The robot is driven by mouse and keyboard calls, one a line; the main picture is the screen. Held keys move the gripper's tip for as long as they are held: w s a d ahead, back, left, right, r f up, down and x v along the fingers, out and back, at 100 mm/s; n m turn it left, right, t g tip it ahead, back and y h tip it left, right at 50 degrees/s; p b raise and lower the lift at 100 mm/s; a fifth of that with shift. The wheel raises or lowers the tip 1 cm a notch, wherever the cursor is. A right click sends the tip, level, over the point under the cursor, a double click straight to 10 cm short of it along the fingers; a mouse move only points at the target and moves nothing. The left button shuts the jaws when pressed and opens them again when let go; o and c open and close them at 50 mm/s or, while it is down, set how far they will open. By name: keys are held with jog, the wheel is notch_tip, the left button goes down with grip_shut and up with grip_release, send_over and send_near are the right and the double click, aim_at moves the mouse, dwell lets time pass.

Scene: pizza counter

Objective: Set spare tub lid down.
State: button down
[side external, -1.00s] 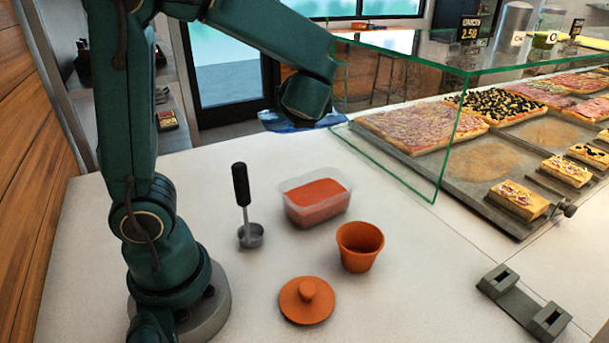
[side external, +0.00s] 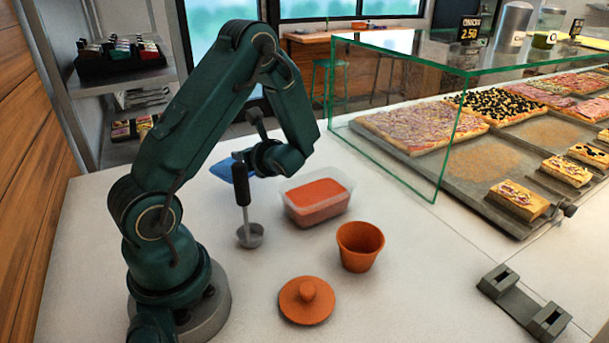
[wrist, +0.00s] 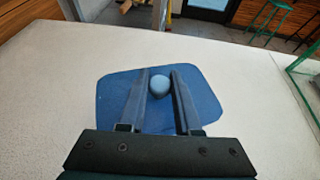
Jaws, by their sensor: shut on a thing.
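In the side view the lid (side external: 224,169) shows as a blue patch left of my wrist, partly hidden by my arm and the ladle handle. A clear tub (side external: 316,207) of red sauce stands uncovered to the right of the lid.
An orange pot (side external: 360,247) and an orange lid (side external: 306,301) are nearer the camera. A glass guard (side external: 443,140) borders the pizza trays.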

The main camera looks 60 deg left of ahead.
jog(key=shift+f, duration=2.15)
jog(key=shift+f, duration=0.15)
jog(key=shift+f, duration=0.35)
jog(key=shift+f, duration=0.1)
jog(key=c, duration=0.6)
grip_release()
jog(key=shift+f, duration=0.1)
jog(key=shift+r, duration=0.6)
jog(key=v, duration=1.2)
jog(key=shift+r, duration=0.25)
